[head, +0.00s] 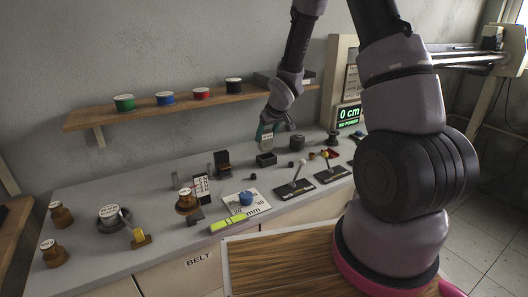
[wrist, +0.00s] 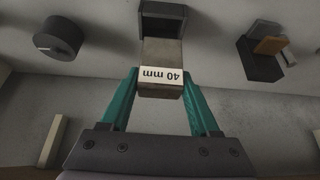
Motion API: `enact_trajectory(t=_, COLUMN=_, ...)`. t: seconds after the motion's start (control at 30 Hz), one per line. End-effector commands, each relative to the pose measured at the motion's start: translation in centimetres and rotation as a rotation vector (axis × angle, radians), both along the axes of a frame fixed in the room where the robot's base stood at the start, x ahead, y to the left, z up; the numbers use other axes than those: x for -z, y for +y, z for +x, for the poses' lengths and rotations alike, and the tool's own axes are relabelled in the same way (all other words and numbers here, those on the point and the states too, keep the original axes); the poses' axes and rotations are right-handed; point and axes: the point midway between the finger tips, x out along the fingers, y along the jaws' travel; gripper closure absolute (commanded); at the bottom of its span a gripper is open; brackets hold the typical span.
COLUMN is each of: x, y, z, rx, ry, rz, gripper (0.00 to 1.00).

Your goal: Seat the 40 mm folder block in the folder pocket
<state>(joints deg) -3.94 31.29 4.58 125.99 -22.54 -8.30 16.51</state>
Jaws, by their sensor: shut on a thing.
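My gripper (wrist: 160,95) has teal fingers and is shut on the 40 mm folder block (wrist: 161,55), a brownish-grey block with a white "40 mm" label that reads upside down in the wrist view. In the head view, my gripper (head: 268,134) holds the block (head: 266,143) just above a small dark open box, which looks like the folder pocket (head: 266,160). The dark pocket (wrist: 162,8) also shows beyond the block's far end in the wrist view. I cannot tell whether the block's end touches the pocket.
A dark cylinder (head: 297,142) and a dark spool (head: 333,137) stand right of the pocket. A dark upright stand (head: 222,161) is to its left. Two lever plates (head: 293,190) lie in front. A shelf (head: 185,107) with coloured spools runs behind. A display reads "0 cm" (head: 348,114).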

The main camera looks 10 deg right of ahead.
Motion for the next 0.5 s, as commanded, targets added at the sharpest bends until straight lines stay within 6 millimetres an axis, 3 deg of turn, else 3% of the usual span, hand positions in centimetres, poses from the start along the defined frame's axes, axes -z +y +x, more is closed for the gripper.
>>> enact_trajectory(t=0.33, x=4.5, y=0.0, z=-0.1, rx=-0.002, ry=0.004, rz=-0.001, gripper=1.0)
enact_trajectory(t=0.5, x=5.5, y=-0.1, z=-0.2, rx=0.002, ry=0.006, rz=-0.002, gripper=1.0)
